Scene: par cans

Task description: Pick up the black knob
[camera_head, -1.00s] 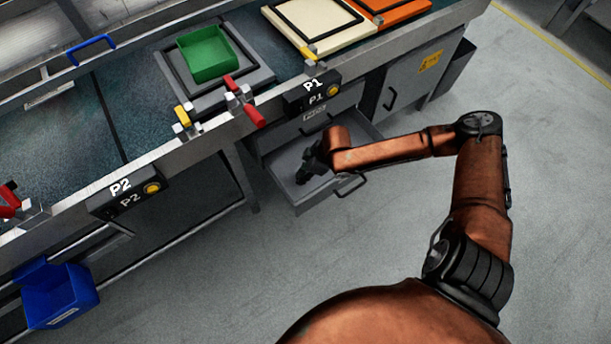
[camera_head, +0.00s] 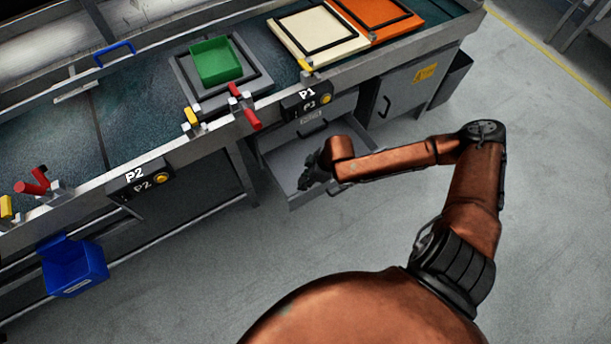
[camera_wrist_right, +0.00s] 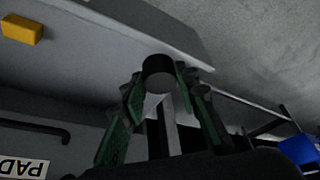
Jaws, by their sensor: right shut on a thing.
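The black knob (camera_wrist_right: 159,72) is a short dark cylinder in the right wrist view, held between the fingertips of my right gripper (camera_wrist_right: 160,88). In the head view my right gripper (camera_head: 312,172) is over the open drawer (camera_head: 290,160) under the bench, and the knob cannot be made out there. The right gripper is shut on the knob. My left gripper is in neither view.
A yellow block (camera_wrist_right: 22,29) shows at the upper left of the wrist view. On the bench are a green bin (camera_head: 216,63), a cream panel (camera_head: 318,35) and red and yellow clamps. A blue bin (camera_head: 75,268) hangs at the lower left. The floor to the right is clear.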

